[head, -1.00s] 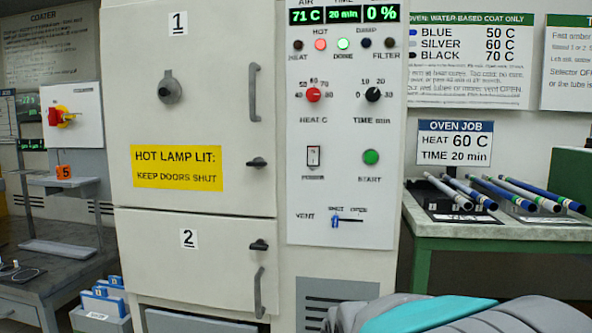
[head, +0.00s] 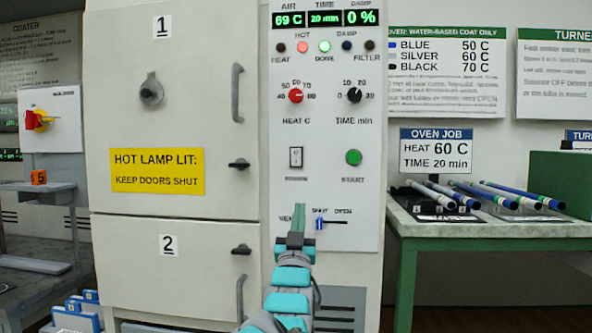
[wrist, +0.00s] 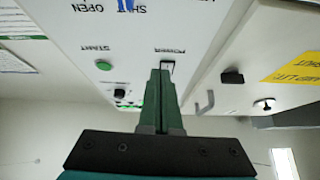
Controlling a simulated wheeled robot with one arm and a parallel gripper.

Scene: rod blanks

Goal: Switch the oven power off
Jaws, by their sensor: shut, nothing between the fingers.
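The oven's power switch (head: 296,157) is a small rocker in a dark frame on the white control panel (head: 370,200), left of the round green start button (head: 354,157). It also shows in the wrist view (wrist: 168,65), upside down, right at my fingertips. My gripper (head: 299,208) is shut and empty, its green fingers pointing up below the switch in the head view. I cannot tell whether the fingertips touch the switch. The display (head: 325,18) reads 69 C, 20 min and 0 %. The hot lamp (head: 302,47) and done lamp (head: 324,46) are lit.
The blue vent slider (head: 319,224) is at SHUT, close beside my fingers. Upper door (head: 205,100) and lower door (head: 200,285) are shut, with protruding handles. A green-legged table (head: 480,230) with several rods stands at right.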

